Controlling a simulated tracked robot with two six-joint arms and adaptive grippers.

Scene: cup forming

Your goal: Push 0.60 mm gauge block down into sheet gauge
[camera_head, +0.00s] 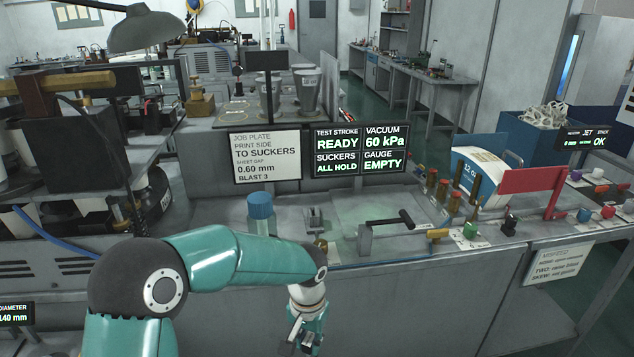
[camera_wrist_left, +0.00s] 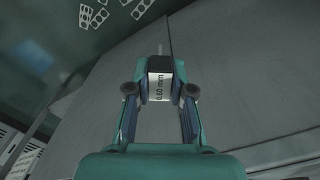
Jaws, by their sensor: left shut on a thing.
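In the left wrist view, my left gripper (camera_wrist_left: 160,90) is shut on the 0.60 mm gauge block (camera_wrist_left: 160,86), a small white block with a dark top and its label facing the camera. In the head view, my left gripper (camera_head: 304,338) hangs low in front of the bench, below the worktop edge; the block cannot be made out there. The display panel (camera_head: 360,150) reads gauge EMPTY. A small grey fixture (camera_head: 315,219) on the worktop may be the sheet gauge, but I cannot tell for sure. It stands above and behind my gripper in the picture. My right gripper is not in view.
A blue-capped jar (camera_head: 261,214) stands left of the fixture. A black-handled lever (camera_head: 388,222) and several brass-and-red levers stand to the right. A job plate sign (camera_head: 266,158) stands behind. The grey bench front (camera_head: 420,300) is close to my gripper.

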